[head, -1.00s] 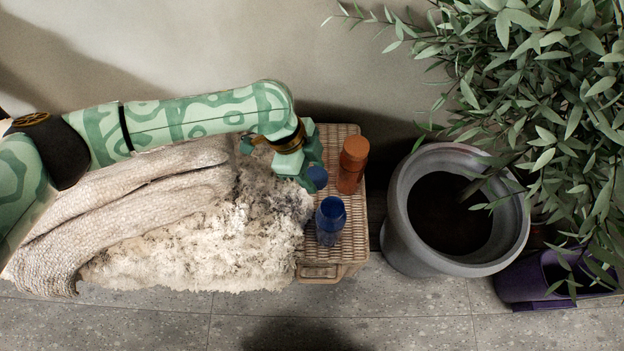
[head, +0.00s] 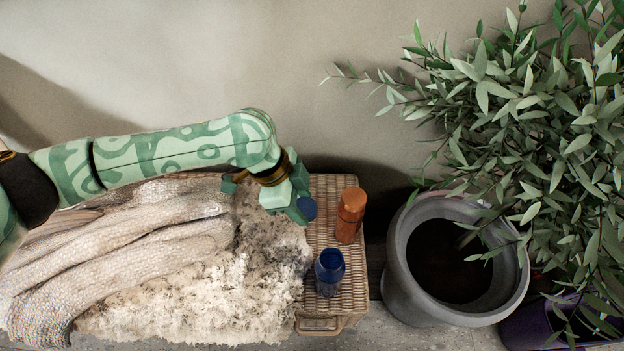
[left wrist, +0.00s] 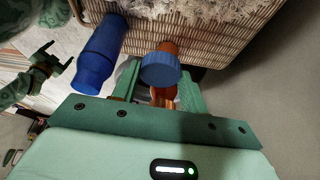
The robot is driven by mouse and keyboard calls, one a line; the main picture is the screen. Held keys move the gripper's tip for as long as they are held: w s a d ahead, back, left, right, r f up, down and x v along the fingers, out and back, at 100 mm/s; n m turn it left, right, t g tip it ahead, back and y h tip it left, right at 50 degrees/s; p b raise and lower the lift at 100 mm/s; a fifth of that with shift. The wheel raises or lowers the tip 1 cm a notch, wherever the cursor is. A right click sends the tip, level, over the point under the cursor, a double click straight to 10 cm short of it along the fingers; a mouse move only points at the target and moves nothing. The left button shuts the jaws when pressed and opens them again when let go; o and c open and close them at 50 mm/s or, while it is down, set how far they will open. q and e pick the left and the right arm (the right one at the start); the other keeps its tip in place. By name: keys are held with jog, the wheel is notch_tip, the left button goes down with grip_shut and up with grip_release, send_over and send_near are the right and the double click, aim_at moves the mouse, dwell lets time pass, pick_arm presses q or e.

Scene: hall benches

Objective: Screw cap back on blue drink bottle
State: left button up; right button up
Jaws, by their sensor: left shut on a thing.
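The blue drink bottle (head: 329,273) stands upright on a wicker basket top, its mouth showing no cap. It also shows in the left wrist view (left wrist: 98,55). My left gripper (head: 299,206) is shut on the blue cap (head: 308,208), behind and a little left of the bottle in the head view, apart from it. In the left wrist view the cap (left wrist: 160,70) sits between the fingertips. My right gripper (left wrist: 60,62) shows only at the left of the left wrist view, small, with its fingers apart and nothing seen between them.
An orange bottle (head: 349,215) stands on the wicker basket (head: 318,307), close to the held cap. A shaggy fleece and a knitted blanket (head: 120,265) lie to the left. A large grey pot (head: 398,285) with a leafy plant stands right; a wall is behind.

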pick_arm(q)
jog(key=s+a+r+n+t+y, duration=0.2)
jog(key=s+a+r+n, duration=0.1)
jog(key=a+r+n, duration=0.6)
jog(key=s+a+r+n+t+y, duration=0.2)
jog(key=s+a+r+n, duration=0.2)
jog(key=a+r+n, duration=0.5)
notch_tip(320, 180, up, 8)
jog(key=shift+r+n+t+y, duration=0.1)
jog(key=shift+n+t+y, duration=0.2)
jog(key=shift+n+t, duration=0.1)
